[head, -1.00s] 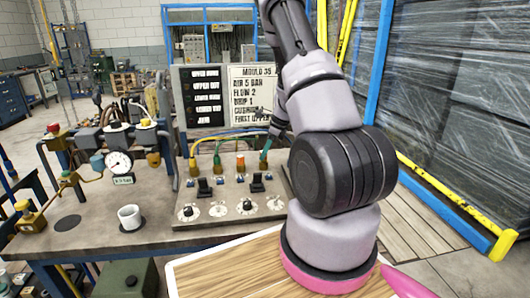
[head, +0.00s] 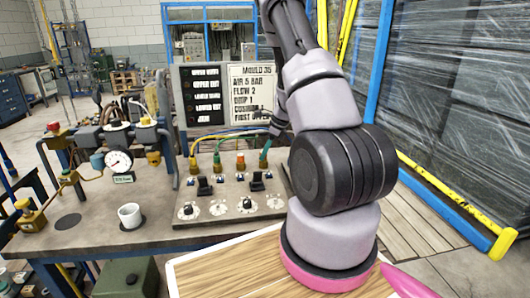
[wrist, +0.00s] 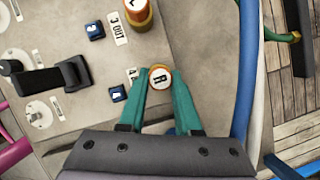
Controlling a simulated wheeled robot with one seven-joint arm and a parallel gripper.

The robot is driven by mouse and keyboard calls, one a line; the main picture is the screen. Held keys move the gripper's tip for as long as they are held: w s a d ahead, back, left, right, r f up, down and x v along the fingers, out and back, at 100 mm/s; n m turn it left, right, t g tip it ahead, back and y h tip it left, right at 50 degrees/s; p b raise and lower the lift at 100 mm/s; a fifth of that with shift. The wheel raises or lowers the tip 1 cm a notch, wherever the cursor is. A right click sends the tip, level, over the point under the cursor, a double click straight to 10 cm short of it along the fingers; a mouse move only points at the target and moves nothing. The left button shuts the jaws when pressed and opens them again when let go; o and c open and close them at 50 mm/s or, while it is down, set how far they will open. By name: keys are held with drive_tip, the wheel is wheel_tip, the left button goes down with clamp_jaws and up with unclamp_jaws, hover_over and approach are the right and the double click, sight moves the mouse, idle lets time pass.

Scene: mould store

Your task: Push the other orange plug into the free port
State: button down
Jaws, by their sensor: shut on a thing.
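An orange plug with a white top lettered R (wrist: 160,77) is between the teal fingertips of my gripper (wrist: 161,88) in the wrist view. My gripper is shut on it, beside a partly hidden label starting with 4 (wrist: 132,75). In the head view my gripper (head: 265,152) is at the right end of the port row, and the held plug is hidden or too small to make out. How deep it sits cannot be told. The other orange plug (head: 240,161) stands upright in the row; in the wrist view it (wrist: 138,14) is by the 3 OUT label.
The sloped panel (head: 225,188) also carries a yellow plug (head: 192,166), a green plug (head: 217,163), black levers and dials. Hoses and a lettered board (head: 252,95) stand behind. A white cup (head: 130,216) and a gauge assembly (head: 119,160) are on the left of the bench.

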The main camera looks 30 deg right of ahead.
drive_tip(key=shift+f, duration=0.1)
drive_tip(key=shift+c, duration=0.6)
unclamp_jaws()
drive_tip(key=shift+r, duration=3.75)
